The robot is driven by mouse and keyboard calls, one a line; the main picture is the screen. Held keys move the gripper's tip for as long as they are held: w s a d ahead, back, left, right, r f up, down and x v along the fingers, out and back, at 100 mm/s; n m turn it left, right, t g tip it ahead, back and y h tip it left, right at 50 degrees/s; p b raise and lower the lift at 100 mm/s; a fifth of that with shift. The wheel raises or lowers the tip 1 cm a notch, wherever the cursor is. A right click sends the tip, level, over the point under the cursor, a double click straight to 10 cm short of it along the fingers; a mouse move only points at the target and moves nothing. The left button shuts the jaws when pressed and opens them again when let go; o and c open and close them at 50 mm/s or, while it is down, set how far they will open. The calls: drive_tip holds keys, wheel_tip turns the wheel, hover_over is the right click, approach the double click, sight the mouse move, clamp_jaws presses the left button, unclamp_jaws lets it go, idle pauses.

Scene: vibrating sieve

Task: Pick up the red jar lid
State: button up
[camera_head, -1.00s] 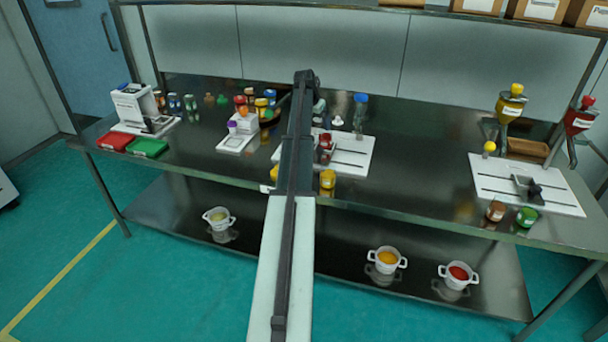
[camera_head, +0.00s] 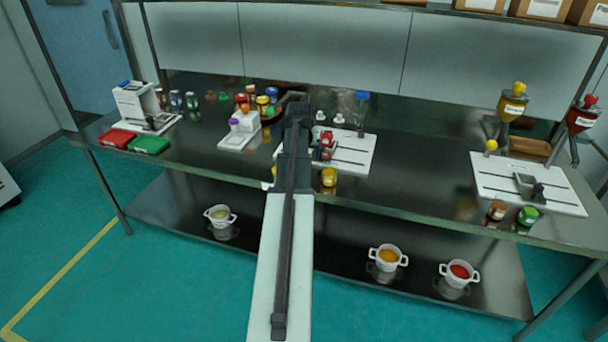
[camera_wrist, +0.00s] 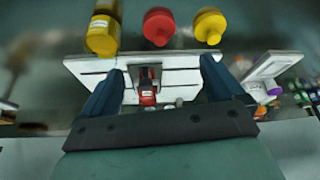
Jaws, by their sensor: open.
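The red jar lid (camera_wrist: 158,26) shows at the top middle of the wrist view, beyond the edge of the white board (camera_wrist: 78,66). It lies between a yellow-topped jar (camera_wrist: 103,35) and a yellow round lid (camera_wrist: 209,24). In the head view my arm appears to hide the red lid. My gripper (camera_wrist: 162,68) is open and empty, its dark blue fingers spread wide over the board. The red lid is ahead of the fingertips, apart from them. A red object (camera_wrist: 147,92) in a grey holder on the board shows between the fingers.
The white board (camera_head: 350,158) also shows in the head view, with the yellow-topped jar (camera_head: 329,177) at its front. A white device (camera_head: 240,124) stands left of my arm. Blue-capped bottle (camera_head: 361,108) stands behind the board.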

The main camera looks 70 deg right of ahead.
drive_tip(key=x, duration=1.3)
drive_tip(key=shift+f, duration=0.1)
drive_tip(key=c, duration=1)
